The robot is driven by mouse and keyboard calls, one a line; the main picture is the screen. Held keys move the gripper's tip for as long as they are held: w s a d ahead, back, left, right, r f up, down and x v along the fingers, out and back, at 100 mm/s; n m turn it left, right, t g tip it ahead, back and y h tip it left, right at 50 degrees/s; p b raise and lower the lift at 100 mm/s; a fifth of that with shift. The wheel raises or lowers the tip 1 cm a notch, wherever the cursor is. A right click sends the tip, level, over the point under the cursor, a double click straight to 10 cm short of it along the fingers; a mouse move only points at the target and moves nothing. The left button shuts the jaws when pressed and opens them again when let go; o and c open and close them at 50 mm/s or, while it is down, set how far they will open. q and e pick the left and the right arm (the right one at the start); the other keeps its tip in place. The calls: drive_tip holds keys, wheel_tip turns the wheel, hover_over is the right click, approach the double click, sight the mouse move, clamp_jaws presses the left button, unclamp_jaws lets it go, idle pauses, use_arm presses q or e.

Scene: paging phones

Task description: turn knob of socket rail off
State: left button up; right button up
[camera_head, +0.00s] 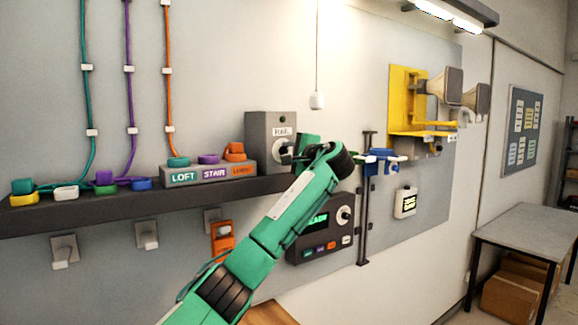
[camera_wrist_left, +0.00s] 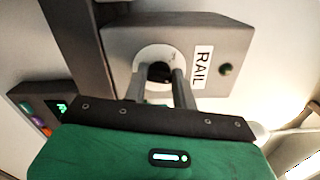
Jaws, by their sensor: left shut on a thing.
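The socket rail's switch box (camera_head: 258,131) is a grey box labelled RAIL on the dark shelf, with a white dial and a dark knob. In the left wrist view the box (camera_wrist_left: 228,45) fills the top, with the black knob (camera_wrist_left: 160,72) at the centre of its pale dial. A small green indicator (camera_wrist_left: 225,69) sits beside the label; I cannot tell if it is lit. My left gripper (camera_head: 289,154) is at the dial, its two fingers (camera_wrist_left: 160,88) closed around the knob. The fingers partly hide the knob, and its exact setting is unclear. My right gripper is out of view.
A socket strip (camera_head: 209,174) labelled LOFT and STAIR, with coloured plugs, stands left of the box on the shelf (camera_head: 130,201). A dark panel (camera_head: 322,228) hangs below, partly behind my arm. A dark post with a blue item (camera_head: 380,155) and yellow bracket (camera_head: 403,95) are to the right.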

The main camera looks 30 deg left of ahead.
use_arm(q)
drive_tip(key=shift+w+f+n+b, duration=0.15)
drive_tip(key=shift+n+b, duration=0.9)
drive_tip(key=shift+n, duration=0.8)
drive_tip(key=shift+s+f+n+b, duration=0.1)
drive_tip(key=shift+f+n+b, duration=0.1)
drive_tip(key=shift+n+b, duration=1.25)
drive_tip(key=shift+w+f+n+b, duration=0.15)
drive_tip(key=shift+n+b, duration=0.45)
drive_tip(key=shift+n, duration=1.7)
drive_tip(key=shift+o, duration=0.2)
drive_tip(key=o, duration=1)
drive_tip(key=shift+s, duration=0.1)
drive_tip(key=shift+c, duration=0.2)
drive_tip(key=shift+r, duration=0.15)
drive_tip(key=shift+d, duration=0.1)
drive_tip(key=b+v, duration=0.5)
drive_tip(key=v, duration=0.8)
drive_tip(key=shift+s+d, duration=0.2)
drive_tip(key=shift+d, duration=0.15)
